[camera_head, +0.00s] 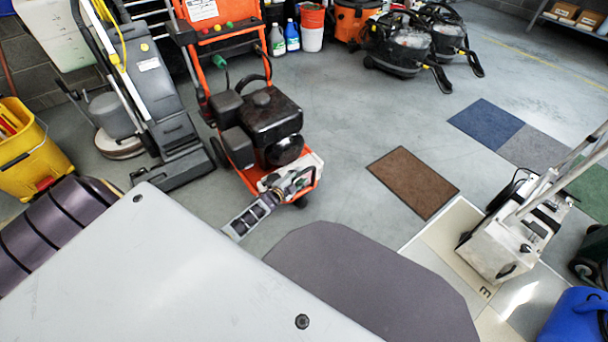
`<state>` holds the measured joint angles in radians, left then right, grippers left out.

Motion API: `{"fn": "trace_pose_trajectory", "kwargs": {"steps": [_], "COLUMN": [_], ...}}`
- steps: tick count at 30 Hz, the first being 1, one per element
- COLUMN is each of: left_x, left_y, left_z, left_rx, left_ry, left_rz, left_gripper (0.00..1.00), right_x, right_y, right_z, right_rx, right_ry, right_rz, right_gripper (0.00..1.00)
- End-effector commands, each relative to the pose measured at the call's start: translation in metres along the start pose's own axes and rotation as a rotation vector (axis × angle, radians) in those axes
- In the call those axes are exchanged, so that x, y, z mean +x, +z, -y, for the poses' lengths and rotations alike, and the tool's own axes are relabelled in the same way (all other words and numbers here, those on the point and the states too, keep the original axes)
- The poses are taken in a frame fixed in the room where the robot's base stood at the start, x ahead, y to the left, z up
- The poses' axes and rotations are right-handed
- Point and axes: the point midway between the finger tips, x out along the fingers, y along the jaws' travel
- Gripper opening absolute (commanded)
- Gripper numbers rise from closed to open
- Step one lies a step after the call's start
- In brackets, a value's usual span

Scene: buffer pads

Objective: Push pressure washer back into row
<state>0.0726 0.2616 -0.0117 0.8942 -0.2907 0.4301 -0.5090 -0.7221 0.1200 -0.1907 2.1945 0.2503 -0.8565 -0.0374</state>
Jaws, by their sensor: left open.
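The pressure washer (271,112) has an orange frame with a tall handle, a black engine and a low front plate. It stands upright on the grey floor at the upper left of centre. My left gripper (284,189) is open at the washer's low front end, partly overlapping it in the picture. I cannot tell whether it touches the washer. Part of my left arm is hidden behind my own pale body cover. My right gripper is not in view.
A grey floor machine (166,98) stands close left of the washer, with a yellow mop bucket (30,152) further left. Black vacuums (402,45) stand behind. A brown mat (412,182) lies right of the washer. A pale wheeled machine (510,240) stands right.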

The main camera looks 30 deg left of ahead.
Motion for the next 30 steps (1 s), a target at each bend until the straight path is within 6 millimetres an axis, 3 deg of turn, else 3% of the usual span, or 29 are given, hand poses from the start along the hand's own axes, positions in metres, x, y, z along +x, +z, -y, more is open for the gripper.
{"fn": "trace_pose_trajectory", "kwargs": {"steps": [12,27,30], "left_x": [0.032,0.038,0.038], "left_y": [0.001,0.0,0.0], "left_z": [-0.001,0.0,0.0], "left_rx": [0.0,0.0,0.0], "left_ry": [0.0,0.0,0.0], "left_rz": [0.0,0.0,0.0], "left_gripper": [0.41,0.41,0.3], "right_x": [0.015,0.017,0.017], "right_y": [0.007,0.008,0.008], "right_z": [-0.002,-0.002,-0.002], "right_rx": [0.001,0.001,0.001], "right_ry": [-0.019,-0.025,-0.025], "right_rz": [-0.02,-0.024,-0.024], "right_gripper": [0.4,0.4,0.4]}}
